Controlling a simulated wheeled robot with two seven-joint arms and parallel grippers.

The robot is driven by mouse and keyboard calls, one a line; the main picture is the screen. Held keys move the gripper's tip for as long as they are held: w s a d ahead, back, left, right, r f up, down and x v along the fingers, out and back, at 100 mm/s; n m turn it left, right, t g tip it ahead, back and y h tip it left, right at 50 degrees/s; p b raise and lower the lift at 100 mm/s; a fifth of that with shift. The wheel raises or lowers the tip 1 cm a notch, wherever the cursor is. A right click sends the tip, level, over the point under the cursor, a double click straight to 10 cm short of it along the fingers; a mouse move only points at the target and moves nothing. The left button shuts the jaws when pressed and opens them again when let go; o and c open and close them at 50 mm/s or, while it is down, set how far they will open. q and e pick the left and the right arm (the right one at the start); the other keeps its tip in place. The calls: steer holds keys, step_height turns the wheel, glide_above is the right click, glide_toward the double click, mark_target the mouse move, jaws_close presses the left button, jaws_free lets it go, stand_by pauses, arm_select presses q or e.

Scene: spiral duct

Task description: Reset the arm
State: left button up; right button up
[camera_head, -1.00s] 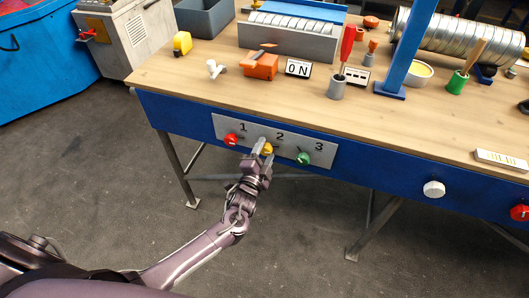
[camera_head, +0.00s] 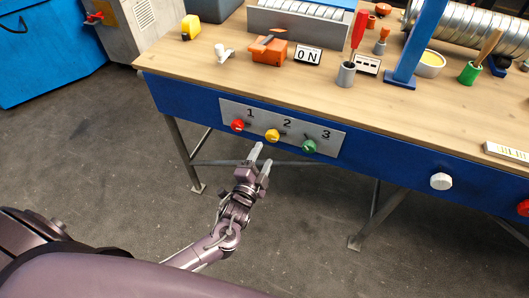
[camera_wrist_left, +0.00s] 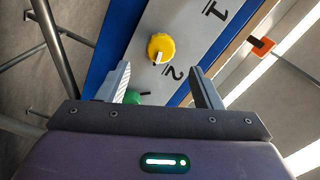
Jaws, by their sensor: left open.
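My left gripper (camera_head: 260,161) is open and empty, in front of and below the grey panel (camera_head: 310,128) on the blue table front. The panel carries a red knob (camera_head: 237,125) under 1, a yellow knob (camera_head: 272,136) under 2 and a green knob (camera_head: 309,146) under 3. In the left wrist view the yellow knob (camera_wrist_left: 161,47) shows ahead of the open fingers (camera_wrist_left: 161,88), clear of them. My right gripper is not in view.
The wooden tabletop (camera_head: 210,80) holds an orange block (camera_head: 268,51), an ON sign (camera_head: 308,56), a grey cup (camera_head: 346,74) with a red-handled tool, and a blue post (camera_head: 416,45). A white knob (camera_head: 441,181) is further right. Floor in front is clear.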

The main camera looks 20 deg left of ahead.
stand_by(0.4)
arm_select(q)
steer(key=s+a+f+n+g, duration=0.25)
steer(key=s+f, duration=0.25)
steer(key=f, duration=0.4)
steer(key=s+a+f+n+g+y, duration=0.1)
steer(key=s+f+g, duration=0.35)
steer(key=f, duration=0.45)
steer(key=s+a+f+n+g, duration=0.2)
steer(key=s+f, duration=0.4)
steer(key=f, duration=0.4)
steer(key=s+f+n+g, duration=0.2)
steer(key=s+f, duration=0.2)
steer(key=s, duration=0.5)
steer(key=s+f+n+g, duration=0.1)
steer(key=s+f+g, duration=0.2)
steer(key=s, duration=0.6)
steer(key=s+f+n+g, duration=0.2)
steer(key=s+f, duration=0.3)
steer(key=s, duration=0.3)
steer(key=shift+s+n+g, duration=0.35)
steer(key=shift+s+g, duration=0.05)
steer(key=shift+g, duration=0.1)
steer(key=shift+f, duration=0.1)
